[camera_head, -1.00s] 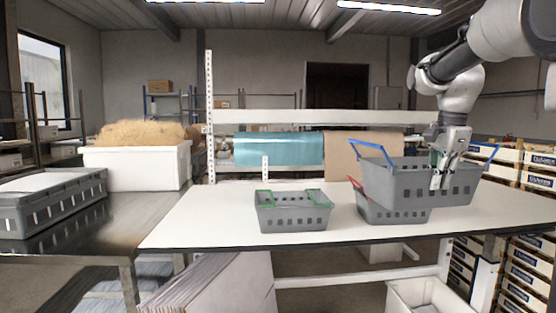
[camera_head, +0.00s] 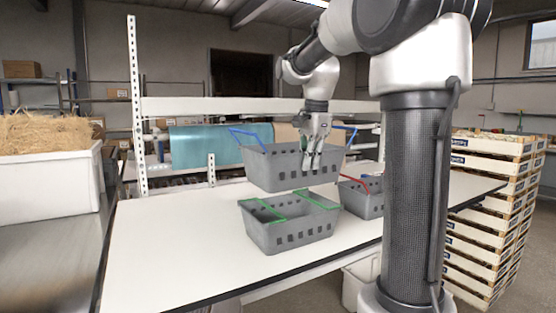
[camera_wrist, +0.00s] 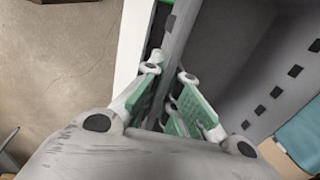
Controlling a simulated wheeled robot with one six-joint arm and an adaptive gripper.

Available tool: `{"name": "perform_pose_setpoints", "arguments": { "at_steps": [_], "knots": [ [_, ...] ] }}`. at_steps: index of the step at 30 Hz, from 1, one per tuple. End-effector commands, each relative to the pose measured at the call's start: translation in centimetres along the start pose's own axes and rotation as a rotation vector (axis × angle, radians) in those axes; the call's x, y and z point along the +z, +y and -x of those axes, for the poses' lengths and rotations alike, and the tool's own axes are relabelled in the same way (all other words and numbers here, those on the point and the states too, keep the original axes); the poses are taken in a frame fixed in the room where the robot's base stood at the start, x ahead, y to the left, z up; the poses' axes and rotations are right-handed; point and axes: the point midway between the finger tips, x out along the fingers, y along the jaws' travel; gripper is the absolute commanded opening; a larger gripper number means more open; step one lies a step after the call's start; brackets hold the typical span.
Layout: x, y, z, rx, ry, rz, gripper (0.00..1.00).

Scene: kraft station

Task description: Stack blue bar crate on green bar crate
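The blue bar crate (camera_head: 268,172) is a grey basket with blue bars, held in the air in the head view. My gripper (camera_head: 311,165) is shut on its near wall, right of the middle. In the wrist view the green-padded fingers (camera_wrist: 175,112) lie on either side of the grey crate wall (camera_wrist: 176,45). The green bar crate (camera_head: 290,236), grey with green bars, stands upright on the white table (camera_head: 165,240). The blue bar crate appears just above and behind its rim; the exact gap and alignment cannot be told. A small green piece (camera_wrist: 169,22) shows beside the wall in the wrist view.
A grey crate with a red bar (camera_head: 362,200) stands on the table just right of the green bar crate, partly hidden by my column. The table's left part is clear. A white rail (camera_head: 230,106) runs behind. Stacked wooden crates (camera_head: 480,220) stand at the right.

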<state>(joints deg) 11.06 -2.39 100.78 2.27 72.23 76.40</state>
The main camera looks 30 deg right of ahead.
Motion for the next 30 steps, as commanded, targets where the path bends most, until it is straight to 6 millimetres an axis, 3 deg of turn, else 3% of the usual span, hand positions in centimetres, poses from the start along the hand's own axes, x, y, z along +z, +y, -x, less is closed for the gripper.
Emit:
{"name": "perform_pose_setpoints", "arguments": {
  "at_steps": [5, 21, 30],
  "knots": [
    [0.0, 0.1, -0.4, -0.002, 0.001, 0.000, 0.00],
    [0.0, 0.8, -5.0, -0.001, 0.000, 0.000, 0.00],
    [0.0, 0.9, -5.7, -0.002, 0.001, 0.000, 0.00]
  ]
}}
